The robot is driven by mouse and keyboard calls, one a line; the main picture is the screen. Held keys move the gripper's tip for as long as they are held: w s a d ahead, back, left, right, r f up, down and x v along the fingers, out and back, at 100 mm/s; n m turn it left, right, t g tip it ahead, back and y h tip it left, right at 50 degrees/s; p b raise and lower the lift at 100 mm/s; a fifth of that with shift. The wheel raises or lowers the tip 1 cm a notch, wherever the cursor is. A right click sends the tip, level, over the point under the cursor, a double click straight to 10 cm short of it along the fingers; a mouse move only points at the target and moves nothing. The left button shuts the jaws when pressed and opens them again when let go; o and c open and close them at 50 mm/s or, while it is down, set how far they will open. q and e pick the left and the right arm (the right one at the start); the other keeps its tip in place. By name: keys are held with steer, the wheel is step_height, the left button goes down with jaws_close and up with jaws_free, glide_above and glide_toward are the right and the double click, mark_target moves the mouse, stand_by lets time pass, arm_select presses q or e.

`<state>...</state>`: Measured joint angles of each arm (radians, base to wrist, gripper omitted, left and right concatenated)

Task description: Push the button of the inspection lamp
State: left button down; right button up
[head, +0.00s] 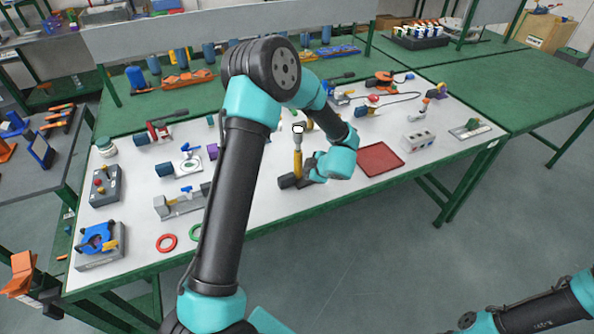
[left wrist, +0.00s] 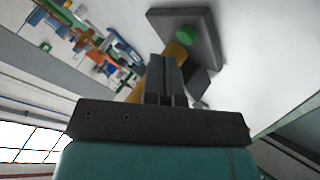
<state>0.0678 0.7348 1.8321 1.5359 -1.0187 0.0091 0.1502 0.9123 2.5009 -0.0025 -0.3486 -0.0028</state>
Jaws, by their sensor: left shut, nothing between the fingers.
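The inspection lamp has a yellow stem (head: 297,162) with a white-rimmed head, and it stands upright at the front middle of the table in the head view. In the left wrist view its dark grey base (left wrist: 207,45) carries a green button (left wrist: 187,33), with the yellow stem (left wrist: 137,93) beside it. My left gripper (left wrist: 166,58) is shut and empty. Its fingertips are close to the button in that view; I cannot tell whether they touch it. In the head view my left gripper (head: 308,176) is beside the lamp's lower part, and the button is not discernible there. My right gripper is outside the picture.
A red tray (head: 380,160) lies right of the lamp. A grey socket block (head: 418,140) stands farther right. A grey vise-like fixture (head: 180,205) and a red ring (head: 166,243) are to the left. Tools and parts fill the table's back.

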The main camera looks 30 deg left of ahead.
arm_select(q)
steer(key=shift+f, duration=0.15)
stand_by(0.4)
steer(key=shift+f, duration=0.3)
steer(key=shift+f, duration=0.4)
stand_by(0.9)
steer(key=shift+r, duration=0.85)
steer(key=shift+r, duration=0.15)
steer(key=shift+r, duration=2.9)
